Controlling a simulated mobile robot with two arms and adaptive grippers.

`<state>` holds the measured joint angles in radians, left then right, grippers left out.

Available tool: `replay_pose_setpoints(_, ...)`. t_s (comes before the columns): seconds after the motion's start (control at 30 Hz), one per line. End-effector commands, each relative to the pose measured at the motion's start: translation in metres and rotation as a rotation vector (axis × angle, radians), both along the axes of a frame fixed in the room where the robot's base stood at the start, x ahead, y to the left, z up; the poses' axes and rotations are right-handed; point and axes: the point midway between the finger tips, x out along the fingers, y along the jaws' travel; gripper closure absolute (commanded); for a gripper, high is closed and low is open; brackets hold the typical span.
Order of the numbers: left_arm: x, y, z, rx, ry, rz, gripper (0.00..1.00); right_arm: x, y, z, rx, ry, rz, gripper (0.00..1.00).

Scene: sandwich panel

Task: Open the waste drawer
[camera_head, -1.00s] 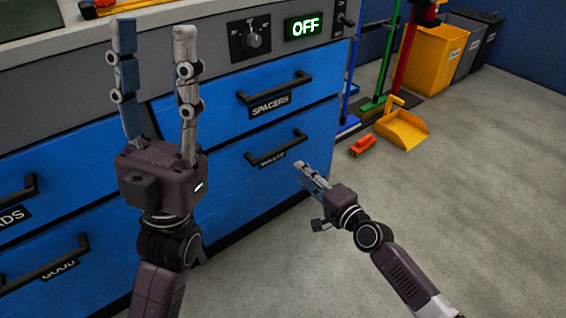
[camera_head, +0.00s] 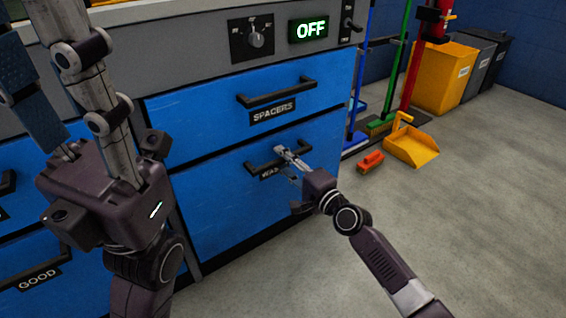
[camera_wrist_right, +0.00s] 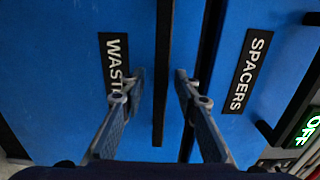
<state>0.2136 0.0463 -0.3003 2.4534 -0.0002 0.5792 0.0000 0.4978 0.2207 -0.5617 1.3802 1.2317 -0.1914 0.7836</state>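The waste drawer (camera_head: 235,195) is the blue lower drawer, shut flush in the cabinet. Its black bar handle (camera_head: 262,166) is partly covered by my right gripper (camera_head: 288,154), and so is its label. In the right wrist view, my right gripper (camera_wrist_right: 159,85) is open. Its two fingers lie either side of the waste handle (camera_wrist_right: 162,40), with a small gap showing on each side. The WASTE label (camera_wrist_right: 112,55) is partly behind one finger. My left gripper (camera_head: 24,20) is open and empty, raised at the left in front of the cabinet.
The spacers drawer (camera_head: 320,95) is shut just above, with its own handle (camera_head: 275,92). Above it are a knob and an OFF display (camera_head: 309,30). An orange brush (camera_head: 371,161) and yellow dustpan (camera_head: 412,147) lie right of the cabinet. Floor at the right is clear.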

Motion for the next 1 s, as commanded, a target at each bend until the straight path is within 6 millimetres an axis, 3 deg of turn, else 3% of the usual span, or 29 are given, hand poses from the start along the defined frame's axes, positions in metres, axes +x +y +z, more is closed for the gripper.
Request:
replay_pose_setpoints(0.27,-0.0002,-0.0002,0.0007,0.001,-0.001,0.0,0.6,0.0011,0.001,0.0007,-0.001,-0.001,0.0,0.72)
replay_pose_setpoints(0.53,-0.0002,-0.0002,0.0007,0.001,-0.001,0.0,0.6,0.001,0.0008,0.0005,0.0,0.0,0.0,1.0)
replay_pose_setpoints(1.0,-0.0002,-0.0001,0.0015,0.0,-0.001,0.0,0.6,-0.0009,-0.0008,-0.0002,-0.001,0.001,0.0,1.0)
